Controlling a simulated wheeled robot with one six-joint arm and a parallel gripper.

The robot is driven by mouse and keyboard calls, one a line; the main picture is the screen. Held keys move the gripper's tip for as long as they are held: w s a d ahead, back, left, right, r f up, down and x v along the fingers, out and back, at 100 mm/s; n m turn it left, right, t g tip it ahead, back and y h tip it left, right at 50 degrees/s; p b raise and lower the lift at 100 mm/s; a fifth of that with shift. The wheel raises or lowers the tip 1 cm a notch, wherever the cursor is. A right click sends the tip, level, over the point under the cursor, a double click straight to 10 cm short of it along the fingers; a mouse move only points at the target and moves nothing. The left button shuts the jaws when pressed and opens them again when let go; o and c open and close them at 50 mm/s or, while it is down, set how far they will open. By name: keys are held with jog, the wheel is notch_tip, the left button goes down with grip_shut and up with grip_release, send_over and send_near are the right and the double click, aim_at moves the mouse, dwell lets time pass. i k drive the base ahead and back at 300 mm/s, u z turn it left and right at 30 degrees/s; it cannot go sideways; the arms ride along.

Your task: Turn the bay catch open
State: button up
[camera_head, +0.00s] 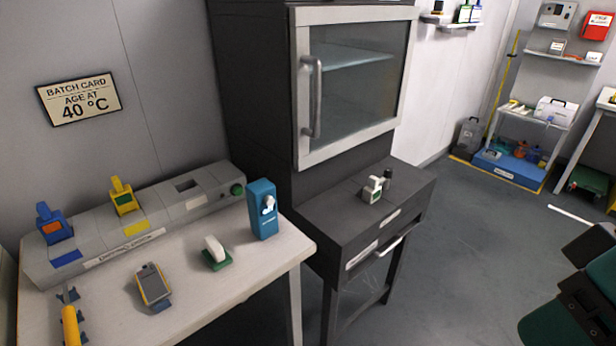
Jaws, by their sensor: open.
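A small pale grey fitting (373,189) with a dark knob (388,175) stands on top of the dark grey bench unit (412,187), below the glass-door cabinet. It may be the bay catch, but I cannot tell for sure, nor which way it is turned. The unit's front has a pale label and a bar handle (396,245). Dark and green parts of my own arm show at the lower right edge, well apart from the unit. I cannot make out my gripper's fingers in this view.
The tall cabinet (262,100) has a shut glass door with a vertical handle (312,97). At left, a pale table (200,285) holds a grey station with blue and yellow pieces, a blue holder (263,208), a handheld device and a green-based block (215,253). The floor between the unit and my arm is clear.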

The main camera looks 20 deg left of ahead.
aim_at(388, 172)
jog(key=u, duration=0.85)
jog(key=i, duration=1.15)
jog(key=z, duration=0.2)
